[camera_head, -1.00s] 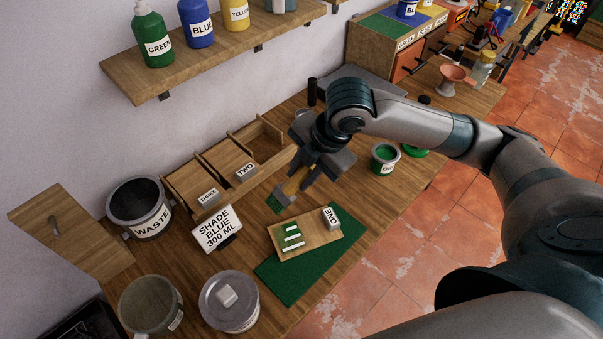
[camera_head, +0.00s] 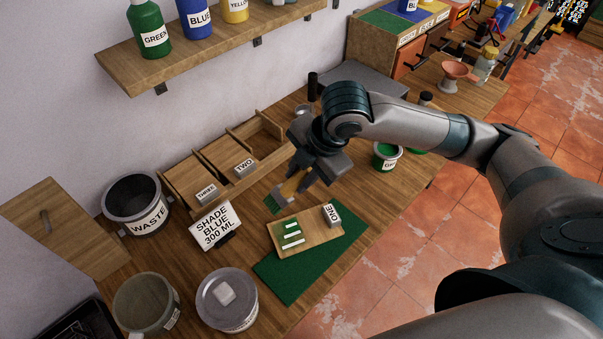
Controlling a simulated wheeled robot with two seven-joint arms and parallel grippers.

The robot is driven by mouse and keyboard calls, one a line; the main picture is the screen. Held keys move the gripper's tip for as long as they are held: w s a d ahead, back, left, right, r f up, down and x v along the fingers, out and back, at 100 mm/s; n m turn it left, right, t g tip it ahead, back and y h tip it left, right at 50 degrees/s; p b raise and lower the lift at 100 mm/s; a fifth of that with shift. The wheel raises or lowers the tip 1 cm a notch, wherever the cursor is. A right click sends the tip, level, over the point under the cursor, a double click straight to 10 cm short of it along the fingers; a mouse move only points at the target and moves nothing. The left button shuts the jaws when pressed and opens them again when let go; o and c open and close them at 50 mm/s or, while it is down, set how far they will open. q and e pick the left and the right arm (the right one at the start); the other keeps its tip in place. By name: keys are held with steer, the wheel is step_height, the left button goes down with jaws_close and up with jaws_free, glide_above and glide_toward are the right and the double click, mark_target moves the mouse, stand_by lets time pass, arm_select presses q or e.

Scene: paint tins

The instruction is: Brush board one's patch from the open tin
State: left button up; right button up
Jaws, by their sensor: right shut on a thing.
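Board one (camera_head: 318,237) is a small wooden board with a grey block labelled ONE (camera_head: 332,215). It lies on a green mat (camera_head: 300,280). Its patch (camera_head: 292,232) shows green with white bars across it. The bristle end hangs up and left of the board in the picture, apparently above the table and clear of the patch. The open tin (camera_head: 386,156) holds green paint and stands right of my gripper. My left gripper is not in view.
A rack holds boards two (camera_head: 237,160) and three (camera_head: 197,185). A sign reading SHADE BLUE 300 ML (camera_head: 215,226) stands left of board one. A waste bin (camera_head: 135,205), a lidded tin (camera_head: 227,300) and a greyish pot (camera_head: 146,303) stand at left. My right arm partly hides a green lid.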

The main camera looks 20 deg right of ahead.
mark_target(289, 195)
steer(key=m, duration=0.1)
steer(key=a+m, duration=0.1)
steer(key=shift+s+a+f+m+t+h+b, duration=0.3)
steer(key=shift+s+a+m+t+h+b, duration=0.05)
steer(key=shift+m+t+h+b, duration=0.05)
steer(key=shift+s+a+f+m+h+b, duration=0.1)
steer(key=shift+s+a+m+h+b, duration=0.1)
steer(key=shift+m, duration=0.4)
steer(key=shift+s+a+f+m+h+b, duration=0.1)
steer(key=shift+a+m+h, duration=0.1)
steer(key=shift+m, duration=0.4)
steer(key=shift+s+a+f+m+h+b, duration=0.15)
steer(key=shift+m+h+b, duration=0.25)
steer(key=shift+m, duration=0.8)
steer(key=m, duration=0.1)
steer(key=m+h, duration=0.1)
steer(key=shift+s+f+m, duration=0.1)
steer(key=shift+s+m, duration=0.15)
steer(key=shift+m, duration=0.05)
steer(key=shift+s+d+r+m+g+h+b, duration=0.1)
steer(key=shift+d+m+g+h+b, duration=0.45)
steer(key=shift+m, duration=1.35)
steer(key=shift+s+d+r+m+g+h+b, duration=0.15)
steer(key=shift+d+m+g+h+b, duration=0.35)
steer(key=shift+m, duration=1.4)
steer(key=shift+s+d+m+g+h+b, duration=0.1)
steer(key=shift+d+m+g+h+b, duration=0.45)
steer(key=shift+m, duration=1.35)
steer(key=shift+d+y, duration=0.2)
steer(key=shift+y, duration=0.1)
